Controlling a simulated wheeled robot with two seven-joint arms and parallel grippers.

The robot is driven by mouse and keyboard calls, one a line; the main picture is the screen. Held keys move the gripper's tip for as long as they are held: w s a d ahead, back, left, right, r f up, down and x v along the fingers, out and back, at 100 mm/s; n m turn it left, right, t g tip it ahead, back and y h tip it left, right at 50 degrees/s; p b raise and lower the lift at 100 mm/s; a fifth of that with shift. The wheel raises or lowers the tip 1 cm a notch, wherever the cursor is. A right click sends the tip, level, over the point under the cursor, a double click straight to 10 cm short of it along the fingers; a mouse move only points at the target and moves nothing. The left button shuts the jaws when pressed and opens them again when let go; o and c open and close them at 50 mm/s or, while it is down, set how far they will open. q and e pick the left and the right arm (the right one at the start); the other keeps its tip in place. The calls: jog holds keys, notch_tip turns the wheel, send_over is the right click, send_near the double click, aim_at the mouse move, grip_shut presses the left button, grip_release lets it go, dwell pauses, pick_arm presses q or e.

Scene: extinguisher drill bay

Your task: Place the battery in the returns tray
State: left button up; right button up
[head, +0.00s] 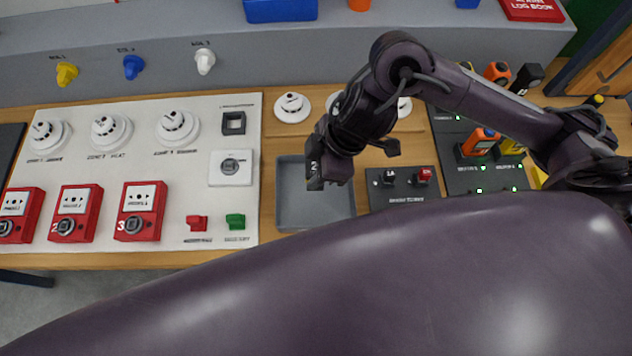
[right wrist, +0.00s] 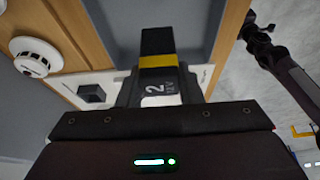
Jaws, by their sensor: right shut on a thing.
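A dark battery (right wrist: 158,78) with a yellow band and a "2" is held in my right gripper (head: 327,160). In the right wrist view it sticks out beyond the jaws, with grey tray floor behind it. In the head view the battery (head: 315,172) hangs over the upper part of the shallow grey tray (head: 283,225), apparently above its floor; the exact gap cannot be told. The tray looks otherwise empty, though the gripper hides part of it. A dark gripper-like end of my other arm (right wrist: 258,32) shows at the right wrist view's upper right; its jaws are unclear.
Left of the tray is a white panel (head: 90,170) with detectors and red call points (head: 140,211). White detectors (head: 292,107) stand behind the tray.

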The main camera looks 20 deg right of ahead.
notch_tip(320, 180, down, 2)
jog(key=shift+a, duration=0.1)
pick_arm(q)
jog(key=shift+w+a+f+b, duration=0.2)
jog(key=shift+a+f+b, duration=0.2)
jog(key=shift+f, duration=0.15)
pick_arm(e)
jog(key=shift+f, duration=2.2)
jog(key=shift+f, duration=0.15)
jog(key=o, duration=1.2)
jog(key=shift+c, duration=0.2)
pick_arm(q)
jog(key=shift+f, duration=0.1)
